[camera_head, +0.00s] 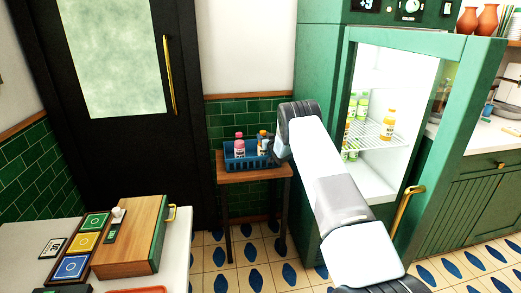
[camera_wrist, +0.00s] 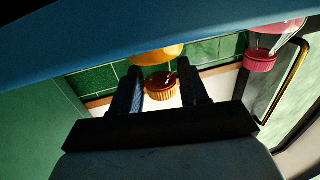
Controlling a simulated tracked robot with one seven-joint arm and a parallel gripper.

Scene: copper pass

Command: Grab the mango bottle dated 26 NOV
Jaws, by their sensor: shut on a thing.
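My gripper (camera_wrist: 163,88) is shut on an orange-capped bottle (camera_wrist: 158,55). The orange ribbed cap sits between the two dark fingers in the wrist view. In the head view my gripper is at the right end of a blue crate (camera_head: 236,163), where the orange cap (camera_head: 262,134) shows. I cannot tell whether the bottle still rests in the crate. No date can be read on it. A pink-capped bottle (camera_head: 239,146) stands in the crate to its left and also shows in the wrist view (camera_wrist: 261,61). Another orange bottle (camera_head: 388,126) stands on the fridge shelf.
The crate sits on a small wooden table (camera_head: 230,177). The open green fridge (camera_head: 378,185) is at right, with several green bottles (camera_head: 352,150) inside. A white counter (camera_head: 180,235) at front left holds a wooden box (camera_head: 130,235) and coloured tiles. A black door (camera_head: 185,185) is behind.

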